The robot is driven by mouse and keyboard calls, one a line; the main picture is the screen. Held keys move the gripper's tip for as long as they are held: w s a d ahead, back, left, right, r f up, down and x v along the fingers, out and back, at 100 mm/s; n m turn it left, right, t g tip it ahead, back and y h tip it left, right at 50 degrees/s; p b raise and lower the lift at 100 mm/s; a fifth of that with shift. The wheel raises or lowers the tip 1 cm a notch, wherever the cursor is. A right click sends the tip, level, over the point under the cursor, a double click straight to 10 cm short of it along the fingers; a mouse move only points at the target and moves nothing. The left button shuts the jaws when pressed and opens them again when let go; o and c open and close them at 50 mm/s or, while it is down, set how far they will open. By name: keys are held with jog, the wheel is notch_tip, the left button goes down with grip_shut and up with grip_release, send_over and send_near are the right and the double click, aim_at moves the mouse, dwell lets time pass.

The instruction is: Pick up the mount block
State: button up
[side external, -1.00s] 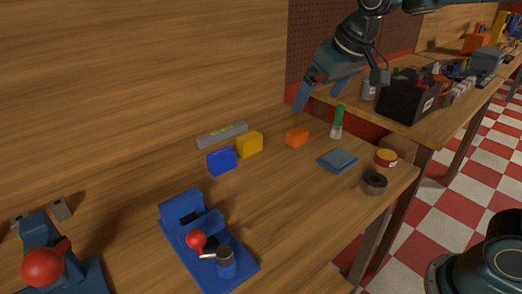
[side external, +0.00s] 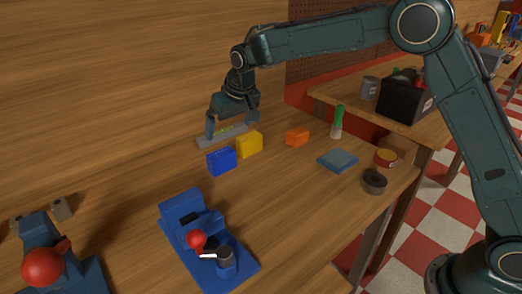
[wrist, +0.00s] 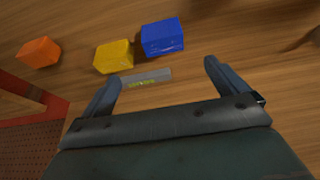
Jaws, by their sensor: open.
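Three small blocks stand on the wooden bench, and I cannot tell which one is the mount block. The blue block (side external: 221,161) is nearest the camera, the yellow block (side external: 249,144) is close beside it, and the orange block (side external: 297,137) is farther right. In the wrist view the blue (wrist: 162,37), yellow (wrist: 114,56) and orange (wrist: 39,52) blocks lie beyond my fingertips. My gripper (side external: 230,127) is open and empty, above the back of the bench near the blue and yellow blocks. Between its fingers (wrist: 162,75) in the wrist view shows a grey bar (wrist: 146,78).
The grey bar (side external: 209,140) lies behind the blocks. A blue fixture (side external: 181,206) with a red ball knob stands in front. A blue-grey pad (side external: 338,160), a green-topped bottle (side external: 337,122) and a dark round part (side external: 374,181) are to the right.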

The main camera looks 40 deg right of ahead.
aim_at(221, 153)
jog(key=shift+w+a+f, duration=0.35)
jog(key=shift+w+f, duration=0.1)
jog(key=shift+f, duration=0.2)
jog(key=shift+f, duration=0.1)
jog(key=shift+x, duration=4.2)
jog(key=shift+x, duration=2.6)
jog(key=shift+s, duration=0.1)
jog(key=c, duration=1.1)
